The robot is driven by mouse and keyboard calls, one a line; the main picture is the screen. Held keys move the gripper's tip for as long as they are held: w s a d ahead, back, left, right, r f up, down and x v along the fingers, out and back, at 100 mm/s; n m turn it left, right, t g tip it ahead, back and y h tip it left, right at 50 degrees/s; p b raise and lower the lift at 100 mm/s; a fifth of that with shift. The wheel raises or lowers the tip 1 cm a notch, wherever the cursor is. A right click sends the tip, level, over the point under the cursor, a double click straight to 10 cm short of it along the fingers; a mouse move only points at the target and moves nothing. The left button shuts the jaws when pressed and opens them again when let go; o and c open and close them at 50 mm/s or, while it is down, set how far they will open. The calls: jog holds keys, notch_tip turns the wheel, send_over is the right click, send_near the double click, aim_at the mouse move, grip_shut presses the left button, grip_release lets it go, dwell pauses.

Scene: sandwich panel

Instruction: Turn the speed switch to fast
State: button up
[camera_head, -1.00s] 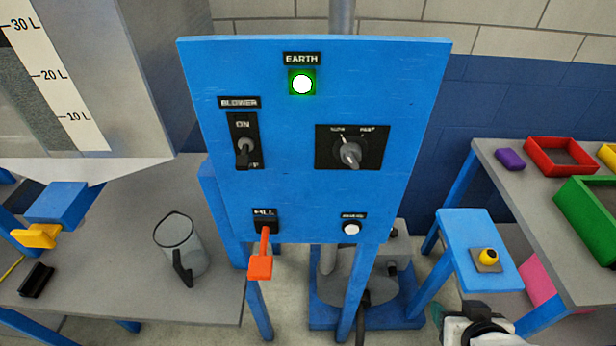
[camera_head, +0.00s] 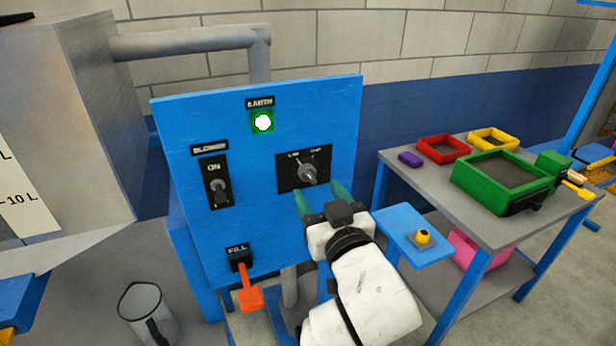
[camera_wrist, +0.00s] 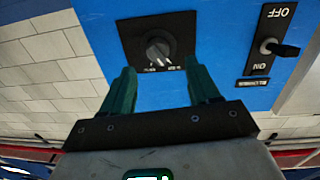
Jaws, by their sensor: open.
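The speed switch (camera_head: 308,174) is a grey rotary knob on a black plate at the right side of the blue panel (camera_head: 250,215). Two small labels sit above it, too blurred to read surely. I cannot tell which label the knob points to. My gripper (camera_head: 317,193) is open, its two green fingers reaching toward the panel just below the knob. In the wrist view, which is upside down, the knob (camera_wrist: 158,50) lies beyond and between the fingertips (camera_wrist: 161,76), apart from them, with nothing held.
Left of the knob is the blower switch (camera_head: 217,188); a red fill lever (camera_head: 249,294) hangs below it. A lit green earth lamp (camera_head: 262,122) is above. A blue stand with a yellow button (camera_head: 423,237) and a table with coloured trays (camera_head: 502,178) are at right.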

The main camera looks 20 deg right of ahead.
aim_at(311, 180)
jog(key=w, duration=0.3)
jog(key=w+p, duration=0.1)
jog(key=w, duration=0.1)
jog(key=shift+w+d, duration=0.35)
jog(key=c, duration=1)
